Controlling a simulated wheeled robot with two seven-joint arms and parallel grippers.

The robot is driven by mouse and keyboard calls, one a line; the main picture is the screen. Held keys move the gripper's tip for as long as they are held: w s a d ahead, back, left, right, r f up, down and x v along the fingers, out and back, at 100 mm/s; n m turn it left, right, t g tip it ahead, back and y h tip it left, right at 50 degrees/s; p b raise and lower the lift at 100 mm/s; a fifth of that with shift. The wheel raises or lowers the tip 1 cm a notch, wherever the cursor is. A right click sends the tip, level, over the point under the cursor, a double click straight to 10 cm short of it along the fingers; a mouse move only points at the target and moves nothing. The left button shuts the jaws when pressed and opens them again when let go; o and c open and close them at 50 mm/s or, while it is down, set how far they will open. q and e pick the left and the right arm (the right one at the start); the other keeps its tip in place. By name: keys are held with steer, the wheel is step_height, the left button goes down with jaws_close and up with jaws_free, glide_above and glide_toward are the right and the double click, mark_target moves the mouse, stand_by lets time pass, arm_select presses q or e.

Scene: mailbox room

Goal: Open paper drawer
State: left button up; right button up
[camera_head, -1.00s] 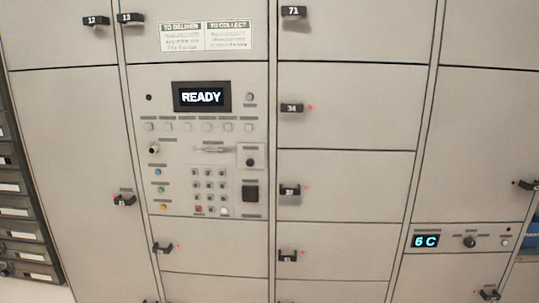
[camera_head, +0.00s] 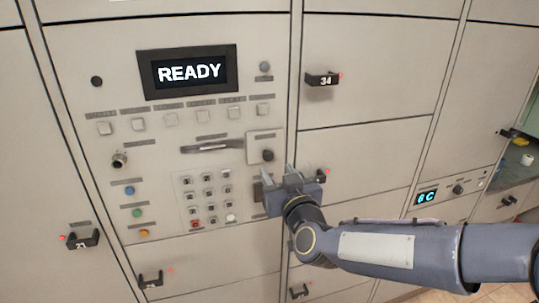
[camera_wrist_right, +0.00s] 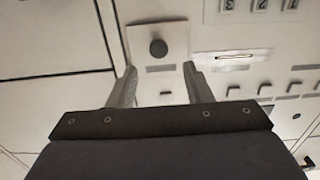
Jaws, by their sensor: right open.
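A small square panel (camera_head: 266,147) with a dark round knob (camera_head: 267,156) is set in the control panel, right of a thin horizontal slot; it looks like the paper drawer. It appears flush with the face. My right gripper (camera_head: 281,177) is just below it, in front of the locker face, open and empty. In the right wrist view the square panel (camera_wrist_right: 158,28) and its knob (camera_wrist_right: 158,49) lie beyond and between the two fingertips (camera_wrist_right: 159,69), apparently not touched. My left gripper is not in view.
The control panel has a READY screen (camera_head: 188,72), several buttons and a keypad (camera_head: 206,199) left of my gripper. Numbered locker handles, such as 34 (camera_head: 323,79), stick out nearby.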

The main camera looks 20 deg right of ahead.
mark_target(269, 157)
steer(key=w+p, duration=0.1)
steer(key=w, duration=0.6)
steer(key=shift+w+p, duration=0.3)
jaws_close()
